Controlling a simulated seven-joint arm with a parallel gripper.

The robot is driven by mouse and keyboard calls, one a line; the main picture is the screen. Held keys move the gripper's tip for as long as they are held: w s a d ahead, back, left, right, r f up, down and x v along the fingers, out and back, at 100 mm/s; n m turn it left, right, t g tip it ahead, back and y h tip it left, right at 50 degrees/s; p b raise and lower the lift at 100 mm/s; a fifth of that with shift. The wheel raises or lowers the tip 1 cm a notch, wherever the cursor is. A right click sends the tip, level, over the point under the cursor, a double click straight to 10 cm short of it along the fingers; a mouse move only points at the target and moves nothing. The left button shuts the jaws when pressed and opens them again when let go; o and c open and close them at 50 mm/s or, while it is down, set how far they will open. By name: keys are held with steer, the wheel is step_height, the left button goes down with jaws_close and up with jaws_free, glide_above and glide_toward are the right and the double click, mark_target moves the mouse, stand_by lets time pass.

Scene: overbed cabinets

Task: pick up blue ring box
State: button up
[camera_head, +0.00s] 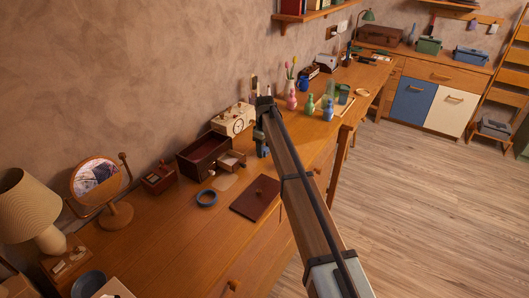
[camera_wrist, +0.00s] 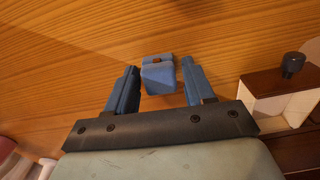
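The blue ring box (camera_wrist: 158,76) is a small blue block with a dark notch on its far edge. In the wrist view it lies on the wooden desk top, between and slightly beyond the two blue fingers of my gripper (camera_wrist: 159,68). The fingers are apart, with a visible gap on each side of the box, so my gripper is open and empty. In the head view my gripper (camera_head: 262,143) is low over the desk, right of the small open drawer box; my arm hides much of this spot, and I cannot pick out the ring box there.
A dark open box (camera_head: 202,156), a small drawer box (camera_head: 232,160) and a cream clock (camera_head: 234,120) stand left of my gripper. Colored bottles (camera_head: 310,105) stand to the right.

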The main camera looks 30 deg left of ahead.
steer(key=c, duration=0.8)
steer(key=shift+o, duration=0.2)
